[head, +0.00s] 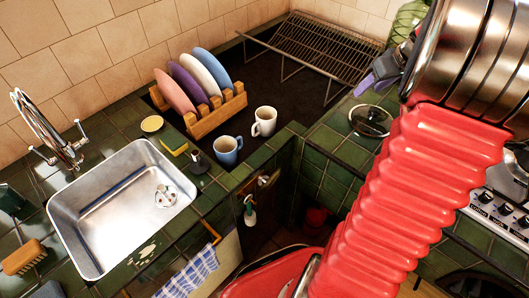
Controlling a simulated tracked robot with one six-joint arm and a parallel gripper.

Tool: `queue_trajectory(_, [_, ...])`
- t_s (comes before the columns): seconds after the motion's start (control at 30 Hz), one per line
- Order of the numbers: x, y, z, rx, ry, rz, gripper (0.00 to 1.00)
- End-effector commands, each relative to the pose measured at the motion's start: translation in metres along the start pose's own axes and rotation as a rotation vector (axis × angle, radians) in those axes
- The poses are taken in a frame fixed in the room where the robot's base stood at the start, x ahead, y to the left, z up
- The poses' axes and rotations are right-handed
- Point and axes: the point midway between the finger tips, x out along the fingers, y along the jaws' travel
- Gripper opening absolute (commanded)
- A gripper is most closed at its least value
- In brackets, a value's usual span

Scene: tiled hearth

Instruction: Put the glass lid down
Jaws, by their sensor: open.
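The glass lid (371,121) is round and clear, with a metal rim and a dark knob. It appears to lie flat on the green tiled counter (335,142), to the right of the inner corner. My gripper (370,87) shows just above the lid in the picture, with purplish fingers pointing left and down. It is open and looks apart from the lid. My arm partly hides the gripper's far side and the counter to the right.
A wire rack (310,47) stands behind the lid. A wooden plate rack (215,110) holds several plates. A white mug (264,121) and a blue mug (228,150) stand left of the lid. The sink (120,205) is at left, the stove (500,212) at right.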

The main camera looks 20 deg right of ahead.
Motion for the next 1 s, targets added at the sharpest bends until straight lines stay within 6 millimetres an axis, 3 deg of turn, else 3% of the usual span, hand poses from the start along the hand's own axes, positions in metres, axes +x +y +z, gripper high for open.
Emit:
queue_trajectory(0.1, [-0.011,-0.046,-0.012,-0.017,-0.010,-0.008,0.50])
queue_trajectory(0.43, [-0.040,-0.157,-0.018,-0.040,-0.032,-0.018,0.50])
queue_trajectory(0.67, [-0.060,-0.225,-0.006,-0.055,-0.039,-0.020,0.50])
queue_trajectory(1.0, [-0.087,-0.308,0.031,-0.071,-0.034,-0.019,0.50])
